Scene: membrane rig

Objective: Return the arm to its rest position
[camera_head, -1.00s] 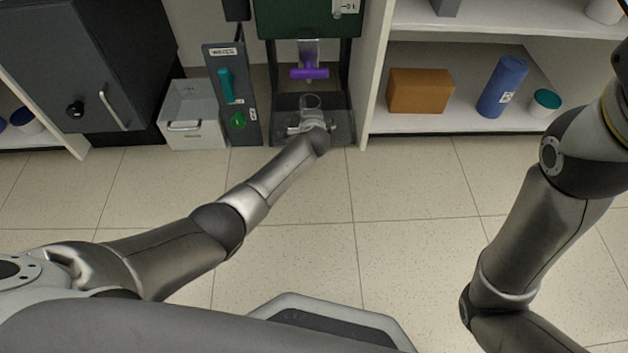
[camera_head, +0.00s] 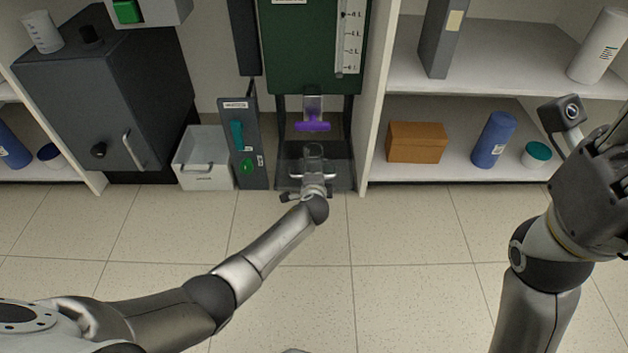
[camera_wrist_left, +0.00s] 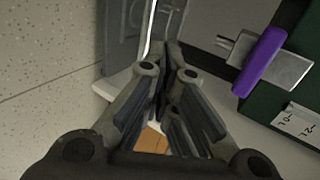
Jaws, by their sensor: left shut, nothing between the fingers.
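My left arm reaches from the lower left toward the foot of the green rig (camera_head: 305,60). Its gripper (camera_head: 314,180) is in front of the rig's dark base, below the purple tap handle (camera_head: 312,126), and is small and foreshortened there. In the left wrist view the fingers of my left gripper (camera_wrist_left: 170,60) come together at the tips with nothing between them. The purple handle (camera_wrist_left: 260,62) is to their right, apart from them. My right arm stands at the right edge, with its gripper (camera_head: 603,165) partly cut off; its fingers cannot be made out.
A grey panel with a teal handle (camera_head: 237,136) and a light grey bin (camera_head: 204,166) stand left of the rig. A dark cabinet (camera_head: 85,110) is further left. Shelves at right hold an orange-brown box (camera_head: 416,142) and a blue bottle (camera_head: 493,140). The floor (camera_head: 420,290) in front is clear.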

